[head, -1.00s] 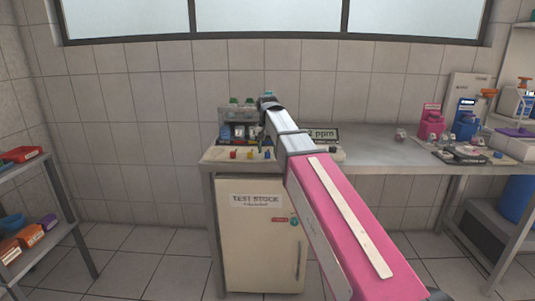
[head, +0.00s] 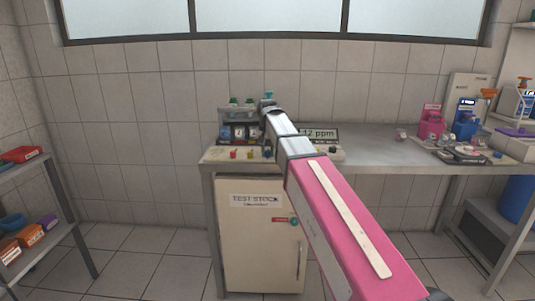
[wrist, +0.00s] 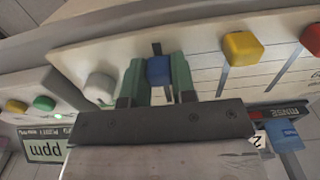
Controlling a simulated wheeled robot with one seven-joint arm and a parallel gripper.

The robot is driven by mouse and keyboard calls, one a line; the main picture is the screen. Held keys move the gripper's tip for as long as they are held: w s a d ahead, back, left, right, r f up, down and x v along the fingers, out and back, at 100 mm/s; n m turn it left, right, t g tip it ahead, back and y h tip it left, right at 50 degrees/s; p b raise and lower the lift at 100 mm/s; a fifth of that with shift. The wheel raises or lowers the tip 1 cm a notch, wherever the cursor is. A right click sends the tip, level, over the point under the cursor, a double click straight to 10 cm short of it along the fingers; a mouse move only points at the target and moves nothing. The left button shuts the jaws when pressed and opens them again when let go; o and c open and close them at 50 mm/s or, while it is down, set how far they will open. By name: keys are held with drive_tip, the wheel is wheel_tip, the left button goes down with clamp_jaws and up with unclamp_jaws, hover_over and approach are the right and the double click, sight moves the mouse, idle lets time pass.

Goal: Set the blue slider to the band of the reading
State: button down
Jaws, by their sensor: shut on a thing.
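The blue slider knob (wrist: 159,70) sits on the cream panel (wrist: 200,67) in the wrist view. My gripper (wrist: 157,80) is shut on it, with one green finger on each side. A dark slot shows just above the knob. The yellow slider (wrist: 243,47) and red slider (wrist: 312,39) stand to the right, on their own slots. In the head view the display (head: 322,134) reads "12 ppm", though my arm is close to its left edge. The yellow (head: 250,154) and red (head: 233,154) sliders show there too; my arm largely hides the blue one.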

drive_tip(key=shift+w, duration=0.55)
drive_tip(key=shift+s, duration=0.1)
drive_tip(key=c, duration=0.9)
unclamp_jaws()
wheel_tip(320, 180, up, 11)
drive_tip(key=shift+f, duration=0.1)
drive_tip(key=shift+s, duration=0.1)
